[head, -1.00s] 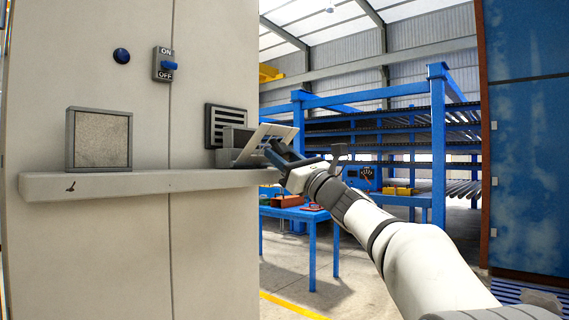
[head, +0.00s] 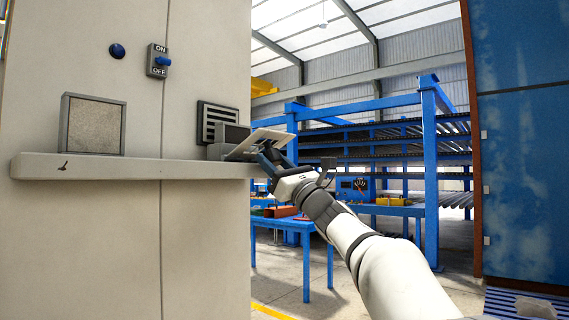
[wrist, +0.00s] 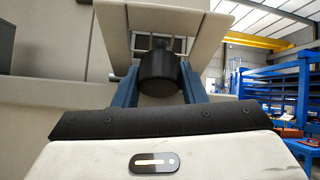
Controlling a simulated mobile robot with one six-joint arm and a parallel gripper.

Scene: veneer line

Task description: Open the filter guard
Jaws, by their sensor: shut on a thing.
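The filter guard (head: 268,138) is a pale flat panel tilted out from a grey housing (head: 229,136) on the cabinet's ledge. In the wrist view the guard (wrist: 165,18) fills the top middle, its plate leaning over my gripper. My gripper (head: 268,160) is at the guard's outer side in the head view. In the wrist view its two blue fingers are shut on a dark round handle (wrist: 158,72) below the panel. The inside of the housing is mostly hidden by the guard.
A grey-framed filter panel (head: 93,125) stands on the ledge (head: 110,168) at left. An ON/OFF switch (head: 158,62) and a blue button (head: 117,51) are above. A louvred vent (head: 203,125) is behind the housing. A blue table (head: 310,228) stands beyond my arm.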

